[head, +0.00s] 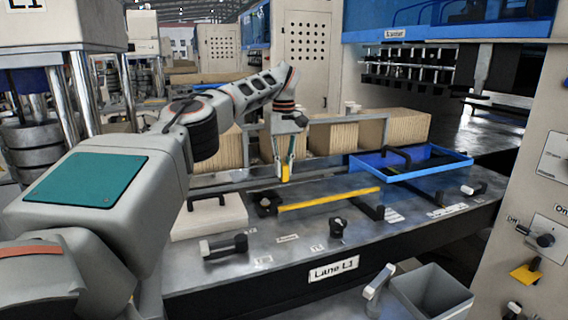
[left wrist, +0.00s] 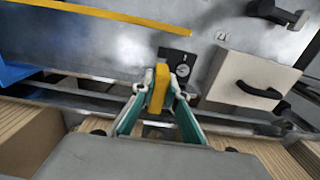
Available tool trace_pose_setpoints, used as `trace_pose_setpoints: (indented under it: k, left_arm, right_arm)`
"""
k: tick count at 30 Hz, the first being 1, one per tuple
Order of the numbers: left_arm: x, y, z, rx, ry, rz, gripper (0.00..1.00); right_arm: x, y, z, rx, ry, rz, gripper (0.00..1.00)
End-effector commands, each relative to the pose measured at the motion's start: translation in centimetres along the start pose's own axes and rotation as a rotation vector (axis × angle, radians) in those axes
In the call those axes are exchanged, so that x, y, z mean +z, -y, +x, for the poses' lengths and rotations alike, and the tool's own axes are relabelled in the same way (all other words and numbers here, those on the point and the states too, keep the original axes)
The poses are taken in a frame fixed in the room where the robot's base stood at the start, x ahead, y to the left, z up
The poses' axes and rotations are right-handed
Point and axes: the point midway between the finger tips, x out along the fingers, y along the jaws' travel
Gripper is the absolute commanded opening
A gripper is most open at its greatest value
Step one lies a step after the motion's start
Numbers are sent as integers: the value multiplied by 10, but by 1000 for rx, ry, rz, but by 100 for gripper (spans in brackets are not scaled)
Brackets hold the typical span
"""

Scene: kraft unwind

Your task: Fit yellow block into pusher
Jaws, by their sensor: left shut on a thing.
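A small yellow block (head: 285,173) is gripped between the green-padded fingers of my left gripper (head: 284,160), above the metal bench. In the left wrist view the yellow block (left wrist: 158,86) stands between the two fingertips, its end sticking out past them. A black fixture (head: 267,203) sits on the bench at the left end of a long yellow bar (head: 330,199), a little lower and left of the block; it may be the pusher. In the left wrist view the black fixture (left wrist: 178,65) shows a round part just beyond the block. The block appears apart from it. My right gripper is not in view.
A white block with a black handle (head: 210,215) lies left of the fixture. A blue tray (head: 411,163) stands at the right. Black knobs (head: 338,228) and handles (head: 223,246) line the front. Stacked corrugated board (head: 333,137) stands behind. A grey bin (head: 431,294) is below right.

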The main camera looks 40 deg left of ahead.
Motion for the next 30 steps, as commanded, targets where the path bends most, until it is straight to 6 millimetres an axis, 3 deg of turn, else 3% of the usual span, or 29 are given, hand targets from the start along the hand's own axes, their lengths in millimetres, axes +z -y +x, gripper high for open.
trace_pose_setpoints:
  k: [12, 30]
  left_arm:
    - [0, 0, 15, 0, 1, 0, 0]
    - [0, 0, 47, 0, 1, 0, 0]
  right_arm:
    - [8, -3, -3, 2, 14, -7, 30]
    - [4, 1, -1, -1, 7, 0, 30]
